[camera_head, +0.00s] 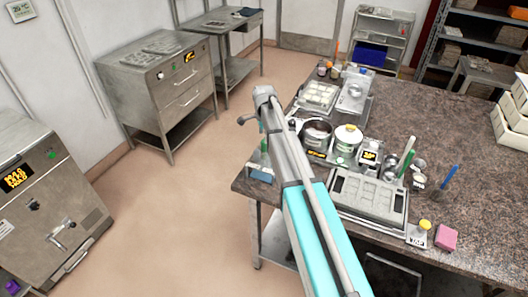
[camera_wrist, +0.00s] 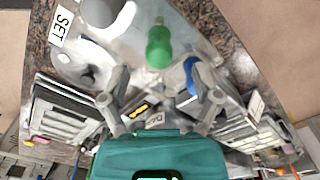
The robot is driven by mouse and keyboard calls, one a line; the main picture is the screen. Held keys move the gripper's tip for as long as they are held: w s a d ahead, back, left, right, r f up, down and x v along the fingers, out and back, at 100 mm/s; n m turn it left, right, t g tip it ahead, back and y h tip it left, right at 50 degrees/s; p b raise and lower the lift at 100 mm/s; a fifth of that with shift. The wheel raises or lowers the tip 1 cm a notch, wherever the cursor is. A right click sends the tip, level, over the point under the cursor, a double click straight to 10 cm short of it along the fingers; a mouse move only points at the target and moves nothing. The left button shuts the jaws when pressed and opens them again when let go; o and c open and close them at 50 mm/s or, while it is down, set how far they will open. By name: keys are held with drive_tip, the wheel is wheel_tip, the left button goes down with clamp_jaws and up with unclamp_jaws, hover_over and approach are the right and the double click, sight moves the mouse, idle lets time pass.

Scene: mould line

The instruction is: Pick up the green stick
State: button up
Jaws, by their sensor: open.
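In the wrist view a green, rounded piece (camera_wrist: 159,47), which looks like the green stick seen nearly end-on, stands just beyond my fingertips, about midway between them. My gripper (camera_wrist: 157,72) is open, its two grey fingers spread apart with nothing held. In the head view a short green stick (camera_head: 406,164) shows among the holders on the table; I cannot tell whether it is the same one. My arm crosses the middle of the head view, and my fingers cannot be made out there.
A blue piece (camera_wrist: 191,76) is close by my right finger. A SET label (camera_wrist: 62,26) lies at upper left. On the stone-topped table (camera_head: 480,125) stand pots (camera_head: 348,137), a grey mould tray (camera_head: 369,192), a blue stick (camera_head: 449,176) and a pink block (camera_head: 446,237).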

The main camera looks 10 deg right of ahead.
sight(264, 145)
drive_tip(key=shift+f, duration=0.15)
wheel_tip(264, 145, down, 5)
drive_tip(key=b, duration=0.5)
idle(0.8)
clamp_jaws()
idle(0.3)
